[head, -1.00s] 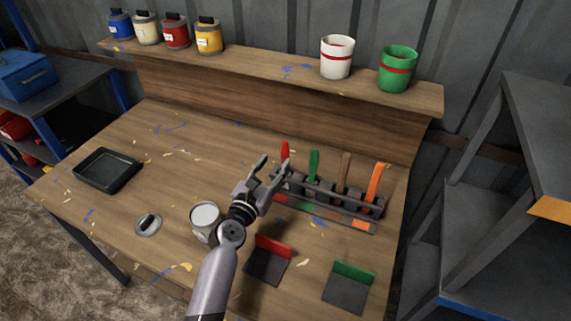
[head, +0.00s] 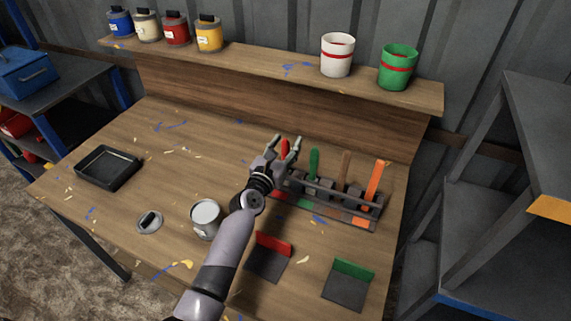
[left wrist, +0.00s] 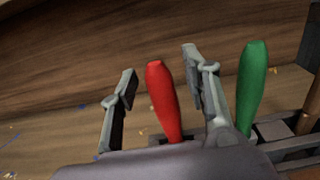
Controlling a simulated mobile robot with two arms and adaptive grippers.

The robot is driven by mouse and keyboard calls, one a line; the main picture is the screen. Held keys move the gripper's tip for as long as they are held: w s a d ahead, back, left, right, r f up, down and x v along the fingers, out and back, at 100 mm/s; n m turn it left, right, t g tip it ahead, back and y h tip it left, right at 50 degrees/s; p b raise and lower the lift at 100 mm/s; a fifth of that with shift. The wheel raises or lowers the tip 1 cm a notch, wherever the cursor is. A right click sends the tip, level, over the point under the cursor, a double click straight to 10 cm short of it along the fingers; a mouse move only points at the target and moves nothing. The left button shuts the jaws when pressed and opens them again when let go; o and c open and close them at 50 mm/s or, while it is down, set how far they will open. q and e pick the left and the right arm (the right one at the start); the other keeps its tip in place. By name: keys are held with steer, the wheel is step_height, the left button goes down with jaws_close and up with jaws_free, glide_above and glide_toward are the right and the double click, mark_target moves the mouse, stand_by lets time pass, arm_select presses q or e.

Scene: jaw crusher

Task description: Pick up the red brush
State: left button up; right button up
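The red brush (head: 285,148) stands handle up in the left end of a dark brush rack (head: 365,222) on the workbench. In the left wrist view its red handle (left wrist: 163,100) is upright between my two fingers, with a gap on both sides. My left gripper (head: 287,143) is open around the handle; its fingertips show in the left wrist view (left wrist: 158,65). The lower part of the brush is hidden behind my gripper. My right gripper is not in view.
A green brush (head: 314,162) stands close to the right of my right-hand finger. Brown (head: 345,168) and orange (head: 374,184) handles stand further right. A can (head: 206,217) stands near my arm. A shelf (head: 270,72) with cans runs behind.

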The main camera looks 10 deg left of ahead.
arm_select(q)
jaws_close()
stand_by(0.3)
steer(key=shift+r, duration=0.1)
